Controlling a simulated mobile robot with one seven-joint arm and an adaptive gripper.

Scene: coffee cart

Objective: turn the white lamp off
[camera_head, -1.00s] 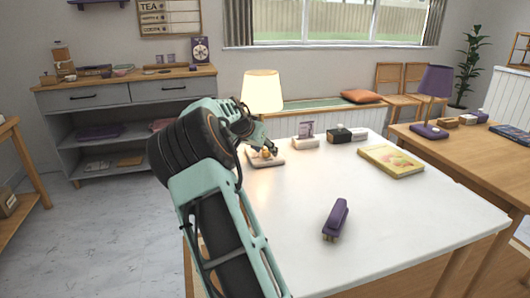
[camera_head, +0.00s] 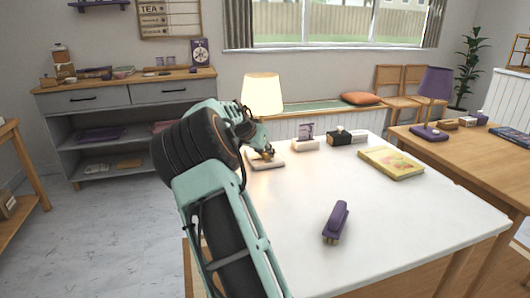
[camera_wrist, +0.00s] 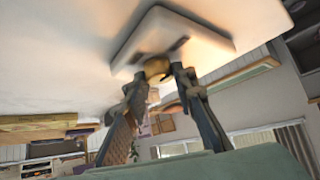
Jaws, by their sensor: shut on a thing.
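The white lamp (camera_head: 262,92) stands at the far left of the white table, its shade glowing warm. Its pale square base (camera_head: 277,164) sits on the tabletop and fills the top of the wrist view (camera_wrist: 165,28). A round brass-coloured knob (camera_wrist: 157,66) is on the base. My gripper (camera_head: 267,154) is at the base, with its fingers (camera_wrist: 158,78) on either side of the knob, shut on it. My arm hides the lamp's stem and part of the base in the head view.
A yellow book (camera_head: 391,162), a small card holder (camera_head: 305,143) and a dark box (camera_head: 339,136) stand right of the lamp. A purple lamp (camera_head: 436,88) is on the wooden table. The middle of the white table is clear.

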